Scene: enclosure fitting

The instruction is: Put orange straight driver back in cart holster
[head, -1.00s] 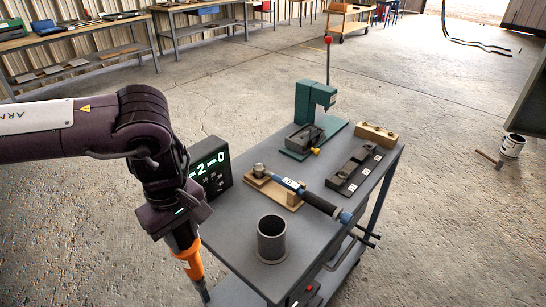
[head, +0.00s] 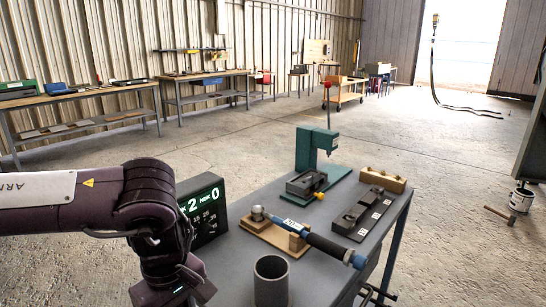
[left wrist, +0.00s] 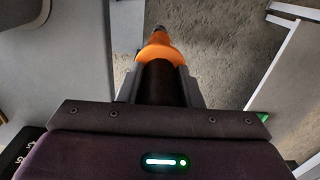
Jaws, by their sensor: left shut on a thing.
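The orange straight driver (left wrist: 160,54) is in my left gripper (left wrist: 160,92) in the left wrist view. The fingers are shut around its dark body; the orange collar and narrow metal tip point away from the camera. The tip is over the floor beside the cart, apart from it. In the head view only my left wrist shows, at the cart's left; fingers and driver are below the frame. A dark grey open cup (head: 270,284) stands on the grey cart top (head: 325,270); it looks empty. I cannot tell whether this is the holster. My right gripper is not in view.
The cart also carries a lit display (head: 203,208), a blue torque wrench (head: 305,233) on a wooden stand, a green press (head: 318,160), a dark fixture block (head: 362,213) and a wooden block (head: 383,180). Workbenches stand far back. Floor left of the cart is clear.

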